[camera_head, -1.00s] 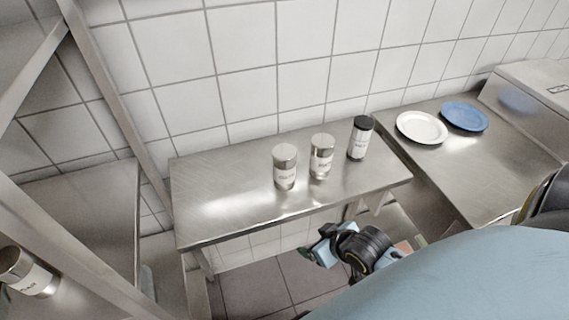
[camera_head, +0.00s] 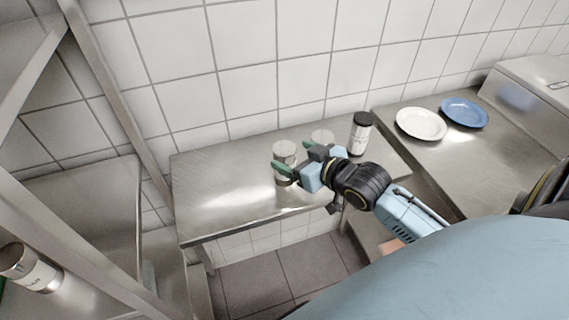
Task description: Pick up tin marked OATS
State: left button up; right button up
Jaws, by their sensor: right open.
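Three tins stand upright on the steel table. The left one (camera_head: 283,152) is silver with a pale label, partly covered by my right gripper. The middle silver tin (camera_head: 322,136) shows mostly its lid; my gripper hides its label. The right tin (camera_head: 361,136) has a black lid and a pale label. Another silver tin (camera_head: 28,268) is on the left shelf. I cannot read OATS on any label. My right gripper (camera_head: 298,157) is open and empty, its green fingertips in front of the left and middle tins; I cannot tell whether they touch. My left gripper is not identifiable.
The steel table (camera_head: 215,190) is clear left of the tins. A white plate (camera_head: 421,123) and a blue plate (camera_head: 465,113) lie on the right counter (camera_head: 480,165). A steel post rises at left. A green sliver at the far left edge is unclear.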

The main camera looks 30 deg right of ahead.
aim_at(280, 150)
jog(key=shift+f+x, duration=0.1)
jog(key=shift+x, duration=1.6)
jog(key=shift+f+x, duration=0.15)
jog(key=shift+x, duration=1.55)
jog(key=shift+s+d, duration=0.1)
jog(key=shift+d, duration=0.05)
jog(key=shift+c, duration=0.2)
jog(key=c, duration=1.3)
